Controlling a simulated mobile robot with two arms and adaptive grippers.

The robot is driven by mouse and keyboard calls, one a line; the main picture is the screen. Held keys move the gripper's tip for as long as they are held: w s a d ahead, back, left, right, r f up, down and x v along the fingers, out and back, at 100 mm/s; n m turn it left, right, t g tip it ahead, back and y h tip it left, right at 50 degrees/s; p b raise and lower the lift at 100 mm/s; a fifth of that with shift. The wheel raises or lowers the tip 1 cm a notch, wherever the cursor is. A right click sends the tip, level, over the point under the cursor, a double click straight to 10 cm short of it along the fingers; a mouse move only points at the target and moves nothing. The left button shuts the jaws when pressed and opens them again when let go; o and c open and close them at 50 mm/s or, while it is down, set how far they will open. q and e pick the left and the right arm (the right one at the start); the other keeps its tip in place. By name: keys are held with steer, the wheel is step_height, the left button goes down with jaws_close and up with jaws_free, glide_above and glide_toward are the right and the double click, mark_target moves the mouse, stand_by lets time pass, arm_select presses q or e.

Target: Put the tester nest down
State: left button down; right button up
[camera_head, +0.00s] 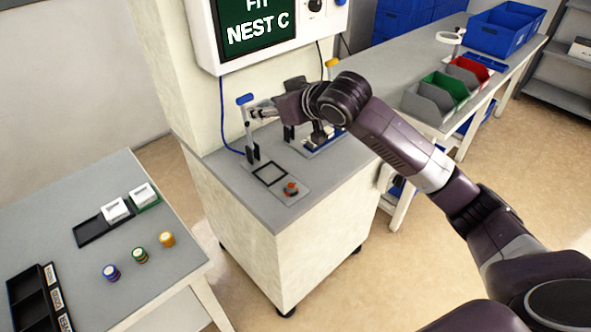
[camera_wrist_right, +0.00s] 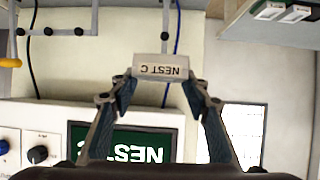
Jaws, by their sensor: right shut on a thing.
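The tester nest (camera_wrist_right: 160,68) is a light grey block labelled NEST C, upside down in the right wrist view. My right gripper (camera_wrist_right: 162,92) is shut on it, with one finger on each side. In the head view my right gripper (camera_head: 264,109) reaches left above the cabinet top, by the blue-handled clamp; the nest is hard to make out there. Below it, a grey plate with an empty black square frame (camera_head: 270,174) and an orange-red button (camera_head: 291,188) lies on the cabinet (camera_head: 237,193). My left gripper is in neither view.
A screen (camera_head: 257,30) reading FIT NEST C hangs above. The blue-handled clamp (camera_head: 246,99) stands behind the frame; a second fixture (camera_head: 322,138) is to its right. The left table (camera_head: 60,220) holds two white blocks, a black rack (camera_head: 40,300) and small coloured stacks (camera_head: 140,255).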

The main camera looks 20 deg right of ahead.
glide_above(273, 177)
step_height(273, 177, down, 15)
steer(key=shift+w+f, duration=0.1)
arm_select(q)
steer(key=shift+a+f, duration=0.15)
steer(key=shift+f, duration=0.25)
arm_select(e)
steer(key=shift+f, duration=2.25)
arm_select(q)
steer(key=shift+b, duration=0.3)
arm_select(e)
steer(key=shift+f, duration=0.15)
steer(key=o, duration=1.4)
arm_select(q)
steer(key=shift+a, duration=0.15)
arm_select(e)
steer(key=shift+r, duration=0.2)
steer(key=v, duration=1.2)
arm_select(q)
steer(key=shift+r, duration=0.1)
